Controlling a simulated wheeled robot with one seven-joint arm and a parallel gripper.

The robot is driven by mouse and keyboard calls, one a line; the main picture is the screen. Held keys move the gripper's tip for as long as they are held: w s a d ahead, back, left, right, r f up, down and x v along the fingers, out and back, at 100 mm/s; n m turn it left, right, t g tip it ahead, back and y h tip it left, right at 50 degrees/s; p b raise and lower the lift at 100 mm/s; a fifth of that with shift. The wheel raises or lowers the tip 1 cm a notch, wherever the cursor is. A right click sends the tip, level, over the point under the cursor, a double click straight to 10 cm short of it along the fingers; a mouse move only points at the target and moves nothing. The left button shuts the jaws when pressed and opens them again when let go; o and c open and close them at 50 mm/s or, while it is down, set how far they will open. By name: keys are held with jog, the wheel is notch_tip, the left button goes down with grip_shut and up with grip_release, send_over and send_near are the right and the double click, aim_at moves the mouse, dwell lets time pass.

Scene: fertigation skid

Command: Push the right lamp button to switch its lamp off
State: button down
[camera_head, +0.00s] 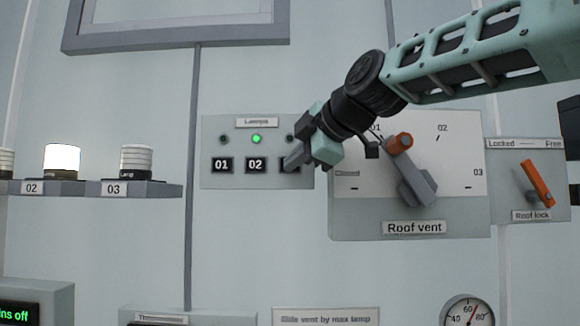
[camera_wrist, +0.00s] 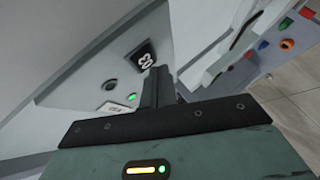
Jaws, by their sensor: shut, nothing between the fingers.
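The Lamps panel (camera_head: 208,150) is on the wall with button 01 (camera_head: 222,166), button 02 (camera_head: 256,166) and the right button (camera_head: 284,168) in a row. My gripper covers most of the right button in the head view. In the wrist view, the right button (camera_wrist: 143,55) reads 03, beside the fingers. The indicator above 02 (camera_head: 257,139) glows green; the right indicator (camera_head: 290,138) is dark. My gripper (camera_head: 290,163) is shut and empty, fingertips in front of the panel; I cannot tell whether they touch it. Lamp 02 (camera_head: 62,158) is lit; lamp 03 (camera_head: 136,161) looks unlit.
The Roof vent panel (camera_head: 350,220) with its orange-tipped lever (camera_head: 410,170) is close right of my gripper. The Roof lock lever (camera_head: 538,184) is farther right. A gauge (camera_head: 467,312) and other panels are below. Bare wall lies beneath the Lamps panel.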

jog(key=s+b, duration=0.2)
jog(key=s, duration=0.4)
jog(key=shift+b, duration=0.3)
jog(key=shift+a, duration=0.1)
jog(key=s+f+m+g+h+b, duration=0.1)
jog(key=s+f+m+g+b, duration=0.2)
jog(key=f, duration=1.1)
jog(key=s+f+m+g+h+b, duration=0.1)
jog(key=s+f+m+g+h, duration=0.3)
jog(key=f, duration=1)
jog(key=s+d+f+m+g+b, duration=0.1)
jog(key=s+d+f+m, duration=0.1)
jog(key=s+d+f, duration=0.2)
jog(key=s+d+f+m+g+h+b, duration=0.1)
jog(key=s+d+f, duration=0.3)
jog(key=s+f, duration=0.5)
jog(key=s+d+f+m+g+h+b, duration=0.1)
jog(key=s+d+f+m, duration=0.3)
jog(key=s+f, duration=0.3)
notch_tip(320, 180, down, 6)
jog(key=shift+s+d+r+b, duration=0.2)
jog(key=shift+s+d+b, duration=0.1)
jog(key=shift+d, duration=0.1)
